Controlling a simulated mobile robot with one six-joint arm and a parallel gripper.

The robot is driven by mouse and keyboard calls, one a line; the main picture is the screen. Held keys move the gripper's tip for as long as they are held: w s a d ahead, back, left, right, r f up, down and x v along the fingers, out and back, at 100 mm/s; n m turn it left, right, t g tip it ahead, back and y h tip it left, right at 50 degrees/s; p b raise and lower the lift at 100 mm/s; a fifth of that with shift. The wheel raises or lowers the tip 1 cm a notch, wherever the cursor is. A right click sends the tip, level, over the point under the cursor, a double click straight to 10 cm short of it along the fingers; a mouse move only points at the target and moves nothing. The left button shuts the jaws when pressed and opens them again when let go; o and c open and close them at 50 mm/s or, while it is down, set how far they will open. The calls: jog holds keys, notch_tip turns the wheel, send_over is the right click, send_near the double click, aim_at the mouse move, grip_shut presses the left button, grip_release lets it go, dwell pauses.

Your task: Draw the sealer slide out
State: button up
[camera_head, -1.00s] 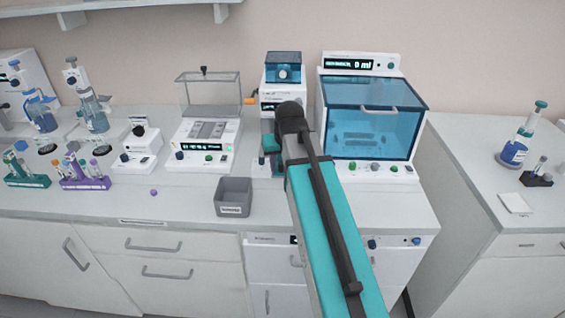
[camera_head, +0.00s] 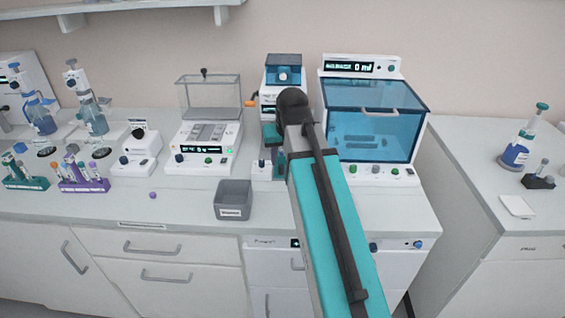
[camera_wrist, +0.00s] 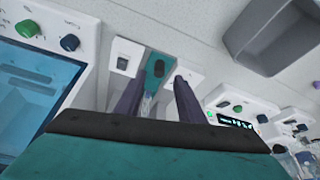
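The sealer (camera_head: 283,72) is the white unit with a blue top at the middle back of the bench, partly hidden by my arm in the head view. Its teal slide (camera_wrist: 155,72), with a dark knob, shows in the wrist view between two white panels. My gripper (camera_wrist: 155,88) is open, with one dark finger on each side of the slide's near end. I see gaps beside the slide and cannot tell whether either finger touches it. The fingers are hidden in the head view.
A blue-lidded cabinet (camera_head: 372,120) stands right of the sealer. A balance-like unit with a clear cover (camera_head: 208,98) stands to its left. A grey bin (camera_head: 233,199) sits near the front edge; a small purple ball (camera_head: 153,195) lies left of it. Tube racks and pipettes stand farther left.

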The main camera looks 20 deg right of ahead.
jog(key=v, duration=0.8)
jog(key=shift+s+r+b, duration=0.15)
jog(key=shift+r+b, duration=0.1)
jog(key=shift+b, duration=0.2)
dwell(0.3)
